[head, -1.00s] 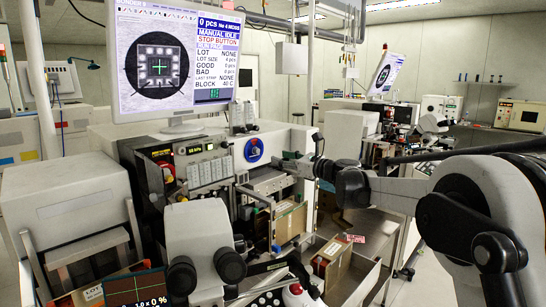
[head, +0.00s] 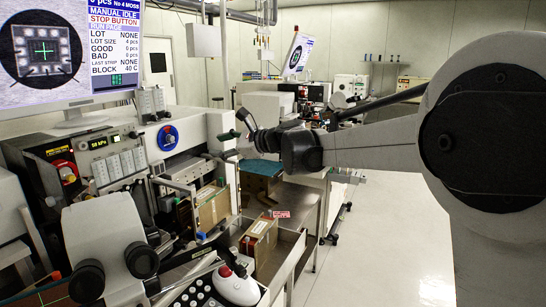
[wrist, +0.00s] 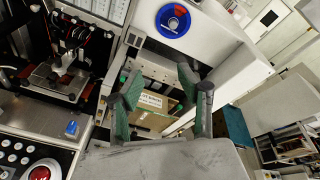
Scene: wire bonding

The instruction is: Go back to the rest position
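My gripper (head: 234,133) is at the end of my arm, in front of the wire bonding machine (head: 130,165) and to the right of its blue round dial. In the wrist view, my gripper's two green-padded fingers (wrist: 158,84) stand well apart with nothing held between them. A cardboard box (wrist: 150,108) with a white label shows beyond and below the gap, apart from the fingers as far as I can tell.
A monitor (head: 70,50) stands above the machine at the left. A microscope (head: 110,250) and a white joystick (head: 236,285) are in front. A brown box (head: 260,238) lies in a metal tray at the machine's right. Open floor (head: 390,240) lies to the right.

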